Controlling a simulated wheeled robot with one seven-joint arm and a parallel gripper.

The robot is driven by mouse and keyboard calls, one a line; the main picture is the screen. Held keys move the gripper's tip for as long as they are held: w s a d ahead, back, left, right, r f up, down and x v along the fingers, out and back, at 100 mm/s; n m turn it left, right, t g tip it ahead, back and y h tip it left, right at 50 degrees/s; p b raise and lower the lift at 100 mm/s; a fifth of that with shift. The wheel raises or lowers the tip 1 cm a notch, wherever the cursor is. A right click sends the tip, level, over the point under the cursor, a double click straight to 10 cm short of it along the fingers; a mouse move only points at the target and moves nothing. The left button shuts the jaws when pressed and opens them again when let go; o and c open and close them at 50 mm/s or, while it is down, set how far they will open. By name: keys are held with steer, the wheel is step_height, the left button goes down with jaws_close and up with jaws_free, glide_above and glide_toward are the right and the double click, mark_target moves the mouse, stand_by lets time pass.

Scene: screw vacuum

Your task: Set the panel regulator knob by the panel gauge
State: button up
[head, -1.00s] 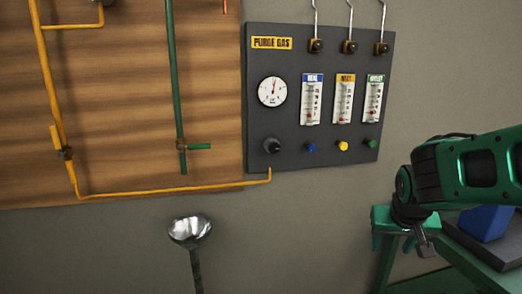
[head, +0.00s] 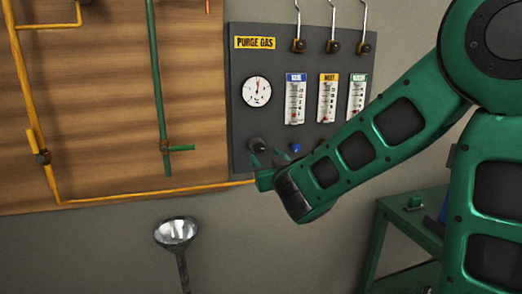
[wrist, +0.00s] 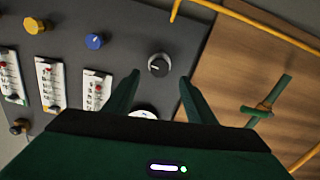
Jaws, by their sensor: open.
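The dark panel (head: 242,120) hangs on the wall in the head view. The black regulator knob (head: 257,145) sits below the gauge. In the wrist view the knob (wrist: 158,65) has a pale mark and shows between and beyond the fingertips. My gripper (wrist: 158,77) is open and empty, its green fingers either side of the knob's line, apart from it. The gauge (wrist: 143,112) is mostly hidden by my gripper there. In the head view my gripper (head: 268,160) is just right of the knob.
Flow meters (head: 295,100) and a blue knob (head: 296,147) sit right of the gauge and regulator knob. A yellow pipe (head: 150,193) runs below the panel. A green valve handle (head: 182,148) is on the wooden board to the left. A metal funnel (head: 176,230) stands below.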

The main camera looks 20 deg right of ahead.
mark_target(260, 149)
steer(key=w, duration=1)
steer(key=c, duration=1)
steer(key=shift+c, duration=0.2)
